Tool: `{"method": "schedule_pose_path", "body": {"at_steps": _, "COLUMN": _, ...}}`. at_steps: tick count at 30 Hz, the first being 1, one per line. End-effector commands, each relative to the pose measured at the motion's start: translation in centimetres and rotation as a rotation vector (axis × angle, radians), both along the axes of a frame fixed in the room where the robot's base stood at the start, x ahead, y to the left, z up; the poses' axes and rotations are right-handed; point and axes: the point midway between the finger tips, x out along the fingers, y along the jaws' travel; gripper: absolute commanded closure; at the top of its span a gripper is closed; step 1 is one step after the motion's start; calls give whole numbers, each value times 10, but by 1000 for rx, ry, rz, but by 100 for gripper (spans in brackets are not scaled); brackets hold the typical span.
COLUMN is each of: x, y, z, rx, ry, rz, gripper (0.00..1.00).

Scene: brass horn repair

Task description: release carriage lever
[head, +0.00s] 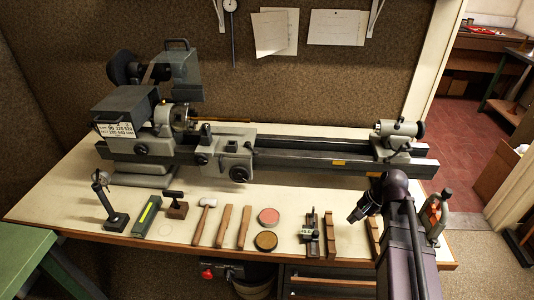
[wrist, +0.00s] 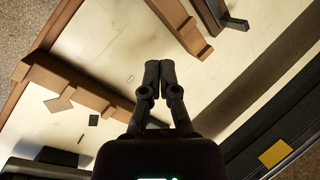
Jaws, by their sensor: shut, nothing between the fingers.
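The grey lathe carriage (head: 232,140) sits on the bed left of the middle in the head view. A dark upright lever (head: 205,130) stands at its top left, and round knobs show on its front; I cannot tell which part is the carriage lever. My gripper (head: 353,217) is far to the right of the carriage, over the front right of the bench. In the wrist view my gripper (wrist: 160,70) is shut and empty, its fingertips together above the pale bench top. The carriage is not visible in the wrist view.
The lathe bed (head: 310,160) runs right to the tailstock (head: 397,137). Along the bench front lie a mallet (head: 206,204), wooden strips (head: 226,226), two round tins (head: 268,216) and other tools. A wooden block (wrist: 66,78) and the yellow-marked bed (wrist: 275,154) flank my gripper in the wrist view.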

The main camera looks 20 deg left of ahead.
Motion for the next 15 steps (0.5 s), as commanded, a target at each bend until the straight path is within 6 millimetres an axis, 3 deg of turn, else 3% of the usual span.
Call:
{"method": "schedule_pose_path", "body": {"at_steps": 1, "x": 18, "y": 17, "z": 5, "rx": 58, "ry": 37, "rz": -49, "gripper": 100}}
{"method": "schedule_pose_path", "body": {"at_steps": 3, "x": 31, "y": 39, "z": 14, "rx": 145, "ry": 104, "rz": -127, "gripper": 100}}
{"method": "schedule_pose_path", "body": {"at_steps": 15, "x": 103, "y": 150, "z": 86, "rx": 552, "ry": 627, "rz": -456, "gripper": 100}}
